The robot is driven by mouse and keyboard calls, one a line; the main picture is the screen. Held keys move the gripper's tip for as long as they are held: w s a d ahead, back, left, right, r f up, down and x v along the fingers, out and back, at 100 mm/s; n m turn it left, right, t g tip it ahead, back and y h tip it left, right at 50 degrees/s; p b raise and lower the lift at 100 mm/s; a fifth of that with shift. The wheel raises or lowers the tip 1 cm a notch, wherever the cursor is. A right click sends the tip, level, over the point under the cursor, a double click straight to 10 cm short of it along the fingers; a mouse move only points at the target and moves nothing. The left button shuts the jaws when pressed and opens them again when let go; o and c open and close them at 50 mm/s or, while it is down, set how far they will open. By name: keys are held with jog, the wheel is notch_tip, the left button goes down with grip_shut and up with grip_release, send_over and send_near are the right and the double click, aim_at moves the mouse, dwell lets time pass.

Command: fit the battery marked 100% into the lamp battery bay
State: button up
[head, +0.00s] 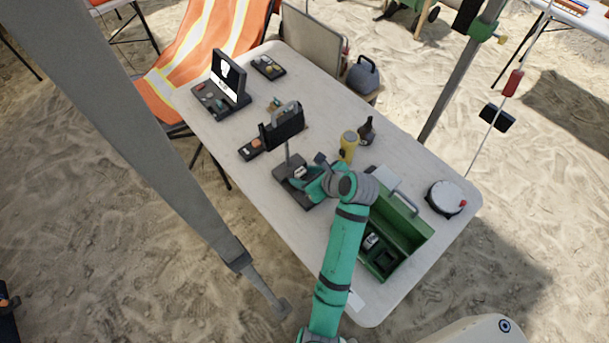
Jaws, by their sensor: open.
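A black lamp stands near the middle of the table, with a flat panel head (283,127), a thin stem and a dark base (284,172). My arm reaches over the table from the front. My gripper (300,181) is open, just above or at the lamp base, and partly covers it. A small pale item (300,171) shows at the base; I cannot tell whether it is a battery. The battery bay cannot be made out. No 100% mark is readable anywhere. A small dark tray (251,150) with an orange item lies left of the lamp.
A green toolbox (408,226) with dark inserts stands right of my arm. A yellow flashlight (348,146) and a dark bottle (366,131) stand behind my wrist. An open black case (222,96) is at the far left. A tent pole crosses the left foreground.

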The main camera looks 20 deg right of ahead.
jog(key=shift+s+f, duration=0.15)
jog(key=v, duration=1.1)
jog(key=shift+d, duration=0.15)
dwell(0.4)
